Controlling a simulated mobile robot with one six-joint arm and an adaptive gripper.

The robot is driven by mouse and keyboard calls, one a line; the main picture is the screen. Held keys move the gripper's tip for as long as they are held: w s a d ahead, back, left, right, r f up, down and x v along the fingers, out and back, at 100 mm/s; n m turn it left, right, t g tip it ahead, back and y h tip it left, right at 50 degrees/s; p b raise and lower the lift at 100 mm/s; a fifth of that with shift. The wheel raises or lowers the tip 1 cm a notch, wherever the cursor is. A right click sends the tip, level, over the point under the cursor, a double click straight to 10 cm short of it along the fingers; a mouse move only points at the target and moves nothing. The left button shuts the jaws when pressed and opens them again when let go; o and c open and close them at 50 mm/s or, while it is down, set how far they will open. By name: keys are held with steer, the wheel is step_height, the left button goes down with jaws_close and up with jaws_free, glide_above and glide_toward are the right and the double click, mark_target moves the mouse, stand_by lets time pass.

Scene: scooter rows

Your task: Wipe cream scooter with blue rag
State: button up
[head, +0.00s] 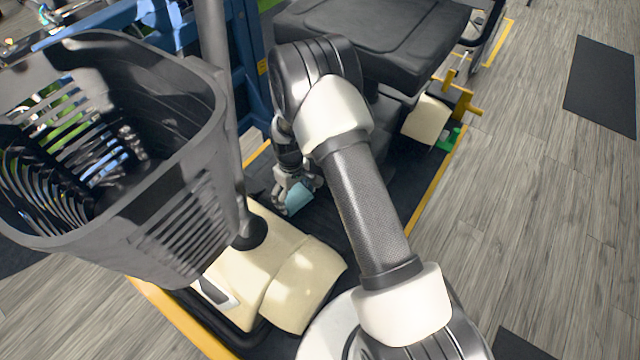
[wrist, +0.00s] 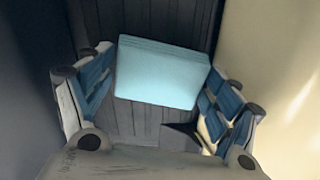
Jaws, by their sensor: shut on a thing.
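The cream scooter (head: 262,262) fills the lower left of the head view, with cream front bodywork and a dark footboard. A cream rear part (head: 426,120) shows beyond my arm, under a black seat (head: 370,35). My gripper (head: 291,198) is low over the footboard, just behind the front bodywork, and is shut on the light blue rag (head: 300,197). In the wrist view the folded rag (wrist: 160,75) lies between the two fingers, over a dark grooved surface. A cream surface (wrist: 290,60) is close on the right. I cannot tell whether the rag touches the scooter.
A dark grey basket (head: 165,205) and the steering column (head: 222,110) stand left of my arm. A blue frame (head: 245,65) is behind them. Yellow lines (head: 435,195) edge the bay. The grey wooden floor on the right is open, with a dark mat (head: 603,85).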

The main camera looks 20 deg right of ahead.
steer(key=shift+s+d+r, duration=0.1)
steer(key=shift+s+r, duration=0.1)
steer(key=shift+r, duration=0.6)
step_height(320, 180, up, 2)
steer(key=shift+w+p, duration=0.1)
steer(key=shift+p, duration=0.75)
steer(key=shift+r+p, duration=0.75)
steer(key=shift+r, duration=0.55)
